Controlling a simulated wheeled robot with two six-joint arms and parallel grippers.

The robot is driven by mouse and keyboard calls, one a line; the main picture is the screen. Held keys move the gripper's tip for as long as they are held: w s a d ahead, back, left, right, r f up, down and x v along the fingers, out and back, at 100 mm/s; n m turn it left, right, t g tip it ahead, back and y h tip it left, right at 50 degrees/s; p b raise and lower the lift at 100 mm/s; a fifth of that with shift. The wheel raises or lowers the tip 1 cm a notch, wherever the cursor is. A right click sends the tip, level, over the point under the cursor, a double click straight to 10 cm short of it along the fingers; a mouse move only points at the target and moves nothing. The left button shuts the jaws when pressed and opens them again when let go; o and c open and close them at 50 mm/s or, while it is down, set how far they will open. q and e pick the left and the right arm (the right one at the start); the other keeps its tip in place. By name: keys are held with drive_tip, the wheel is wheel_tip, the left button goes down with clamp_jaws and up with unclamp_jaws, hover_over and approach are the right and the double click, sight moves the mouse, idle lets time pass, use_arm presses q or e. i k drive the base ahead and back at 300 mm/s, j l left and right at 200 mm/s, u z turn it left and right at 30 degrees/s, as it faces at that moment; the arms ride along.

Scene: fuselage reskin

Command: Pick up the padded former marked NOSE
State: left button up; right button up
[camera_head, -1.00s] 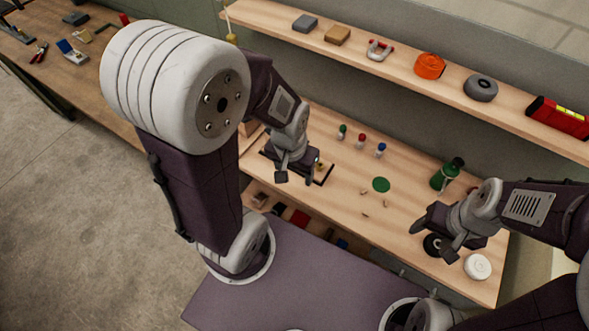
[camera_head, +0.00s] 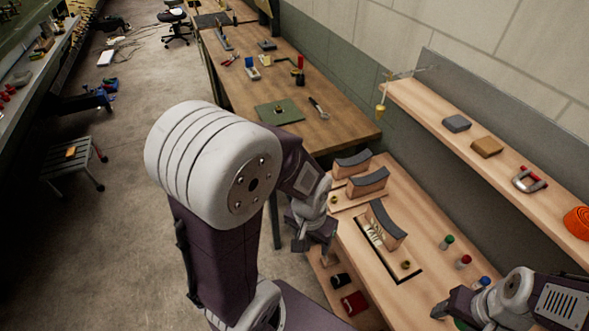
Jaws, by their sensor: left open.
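Three padded formers with pale wooden bodies and dark, curved pads stand on the near bench: a rear one (camera_head: 352,164), a middle one (camera_head: 368,183) and a front one (camera_head: 386,224). The front one stands at a black-edged recess, with pale lettering beside its base. I cannot read NOSE on any of them. My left gripper (camera_head: 314,246) is open and empty, pointing down at the bench's left edge, left of the front former and apart from it. My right gripper (camera_head: 452,312) is at the bottom right, far from the formers; its jaws are unclear.
A wooden table (camera_head: 345,132) with tools and a green mat (camera_head: 279,113) stands behind. A shelf (camera_head: 465,152) with small items runs along the right wall. Several small capped bottles stand right of the recess. A step stool (camera_head: 72,157) is on the open floor at left.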

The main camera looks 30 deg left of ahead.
sight(358, 166)
drive_tip(key=u, duration=0.7)
drive_tip(key=i+j+u, duration=0.65)
drive_tip(key=i, duration=0.35)
